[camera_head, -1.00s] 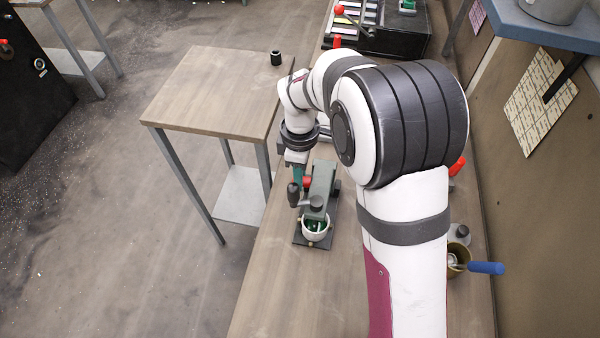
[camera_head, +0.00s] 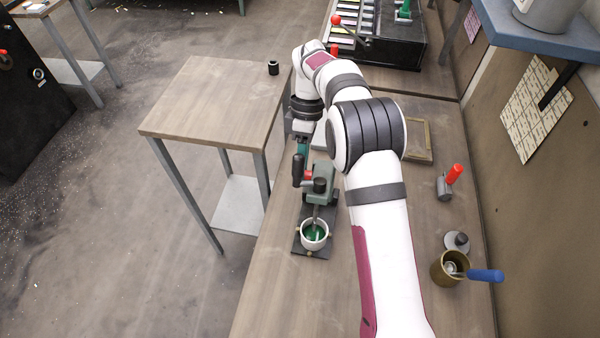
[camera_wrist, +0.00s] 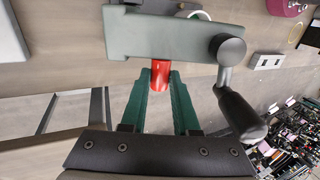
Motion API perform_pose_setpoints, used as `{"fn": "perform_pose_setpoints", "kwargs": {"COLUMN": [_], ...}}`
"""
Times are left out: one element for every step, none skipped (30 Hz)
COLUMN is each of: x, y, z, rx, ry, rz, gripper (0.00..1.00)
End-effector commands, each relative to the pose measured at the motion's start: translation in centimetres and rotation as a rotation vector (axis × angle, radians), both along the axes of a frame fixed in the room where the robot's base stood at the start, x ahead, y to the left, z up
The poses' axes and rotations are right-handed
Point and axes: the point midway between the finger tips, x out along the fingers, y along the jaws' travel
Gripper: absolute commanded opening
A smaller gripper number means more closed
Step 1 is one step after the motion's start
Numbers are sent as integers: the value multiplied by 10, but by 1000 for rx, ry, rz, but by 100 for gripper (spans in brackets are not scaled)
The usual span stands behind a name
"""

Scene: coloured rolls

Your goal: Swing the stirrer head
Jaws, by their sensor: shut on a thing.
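The stirrer stands on the bench, with a grey-green head (camera_head: 322,172) over a dark base (camera_head: 301,243). A white cup (camera_head: 314,242) with green contents stands on the base, and a metal shaft reaches down toward it. A dark crank handle (camera_head: 297,170) sits at the head's left; it also shows in the wrist view (camera_wrist: 240,112). My gripper (camera_head: 302,148) is at the head's rear left. In the wrist view its teal fingers (camera_wrist: 160,76) are shut on a red grip (camera_wrist: 160,88) sticking out from the head (camera_wrist: 160,38).
A brass pot (camera_head: 447,272) with a blue-handled tool (camera_head: 485,275) stands at the bench's right, with a red-handled item (camera_head: 448,185) behind it. A side table (camera_head: 205,105) with a small black cup (camera_head: 272,68) is at the left.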

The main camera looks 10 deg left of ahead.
Motion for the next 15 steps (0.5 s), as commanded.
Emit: {"fn": "perform_pose_setpoints", "kwargs": {"x": [4,5,7,9,10,12,13,14,15,15,16,17,17,17,18], "y": [0,0,0,-1,0,-1,-1,-1,-1,-1,-1,-1,-1,-1,-1], "z": [-2,-1,-1,-1,-1,-1,-1,-1,-1,-1,-1,-1,-1,-1,-1], "rx": [-1,-2,-1,-1,-1,-1,-2,-2,-2,-3,-2,-2,-2,-2,-2], "ry": [24,28,25,25,24,25,24,24,24,24,24,24,24,24,24], "rz": [0,1,2,2,3,2,2,2,2,1,2,2,2,2,2], "gripper": [0,0,0,0,0,0,0,0,0,0,0,0,0,0,0]}}
